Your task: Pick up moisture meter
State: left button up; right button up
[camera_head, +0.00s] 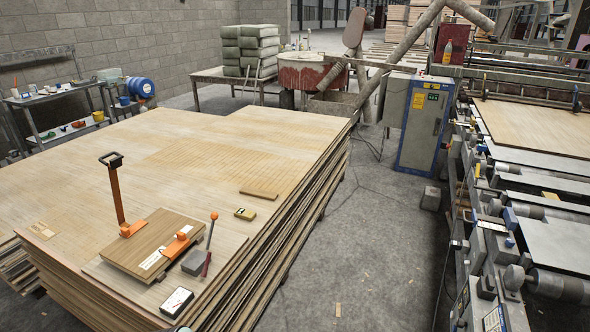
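No object is clearly marked as the moisture meter. A small yellow and black device (245,214) lies flat near the right edge of the veneer stack (130,205); it may be the meter, but it is too small to tell. A dark-edged device with a white face (177,302) lies at the stack's near corner and could also be it.
Open floor (365,250) separates the stack from machinery (530,240) at right.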

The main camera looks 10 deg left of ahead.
aim_at(245, 214)
jog(key=i+u, duration=0.25)
jog(key=i, duration=0.2)
jog(key=i+l+u, duration=0.55)
jog(key=i, duration=0.25)
jog(key=i+l+u, duration=0.15)
jog(key=u, duration=0.25)
jog(key=i+l+u, duration=0.2)
jog(key=u, duration=0.2)
jog(key=i+l+u, duration=0.2)
jog(key=u, duration=0.25)
